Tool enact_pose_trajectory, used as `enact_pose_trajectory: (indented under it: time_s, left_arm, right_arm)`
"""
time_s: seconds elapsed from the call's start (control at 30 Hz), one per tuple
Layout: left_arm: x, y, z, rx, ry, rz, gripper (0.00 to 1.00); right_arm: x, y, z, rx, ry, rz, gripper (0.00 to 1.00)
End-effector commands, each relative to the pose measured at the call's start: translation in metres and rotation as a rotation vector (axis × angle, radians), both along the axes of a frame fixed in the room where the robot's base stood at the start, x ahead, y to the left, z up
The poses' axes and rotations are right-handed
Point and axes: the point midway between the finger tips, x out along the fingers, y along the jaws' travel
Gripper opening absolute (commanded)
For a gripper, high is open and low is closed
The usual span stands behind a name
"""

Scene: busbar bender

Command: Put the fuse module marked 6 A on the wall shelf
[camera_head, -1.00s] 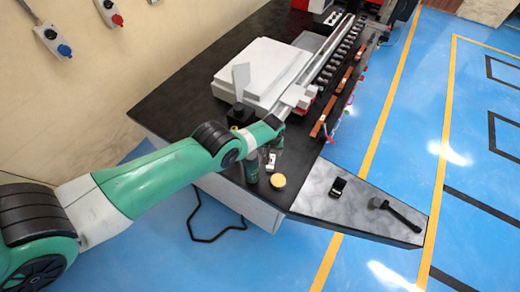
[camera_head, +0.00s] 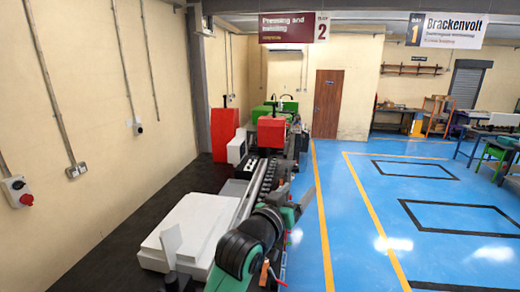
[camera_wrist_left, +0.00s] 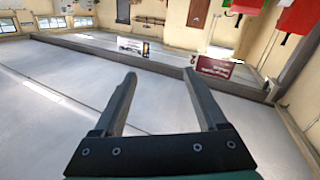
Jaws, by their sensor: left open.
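My left gripper (camera_head: 306,198) is raised beyond the end of my arm, over the edge of the long machine. In the left wrist view its two fingers (camera_wrist_left: 159,76) stand wide apart with nothing between them. A wall shelf (camera_head: 410,70) with small items on it hangs on the far back wall, far from the gripper. No fuse module marked 6 A can be made out in either present view. My right gripper is not in view.
A red machine (camera_head: 271,131) stands farther along. Hanging signs (camera_head: 293,28) are overhead. The blue floor (camera_head: 345,230) to the right is clear.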

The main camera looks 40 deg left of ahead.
Motion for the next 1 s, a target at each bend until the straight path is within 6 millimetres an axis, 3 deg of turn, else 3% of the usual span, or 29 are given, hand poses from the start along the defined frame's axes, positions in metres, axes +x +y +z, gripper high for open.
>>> enact_pose_trajectory:
  time_s: [0.03,0.1,0.2,0.3,0.4,0.5,0.6,1.0]
  left_arm:
    - [-0.025,-0.023,0.051,0.045,-0.138,-0.035,0.75]
    - [-0.071,-0.051,0.114,0.105,-0.325,-0.071,0.75]
    - [-0.144,-0.080,0.178,0.172,-0.556,-0.100,0.75]
    - [-0.206,-0.096,0.212,0.211,-0.720,-0.110,0.75]
    - [-0.241,-0.103,0.226,0.231,-0.809,-0.112,0.75]
    - [-0.251,-0.104,0.230,0.237,-0.834,-0.111,0.73]
    - [-0.251,-0.104,0.230,0.237,-0.835,-0.111,0.60]
    - [-0.250,-0.100,0.231,0.157,-0.842,-0.125,0.60]
  right_arm:
    - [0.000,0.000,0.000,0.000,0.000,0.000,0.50]
    - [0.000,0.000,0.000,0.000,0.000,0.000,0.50]
    - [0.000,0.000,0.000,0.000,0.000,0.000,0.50]
    - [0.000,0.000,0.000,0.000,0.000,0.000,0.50]
    - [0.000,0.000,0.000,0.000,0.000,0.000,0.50]
    - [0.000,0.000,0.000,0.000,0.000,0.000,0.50]
    - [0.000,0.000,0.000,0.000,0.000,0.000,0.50]
    - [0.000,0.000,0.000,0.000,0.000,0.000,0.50]
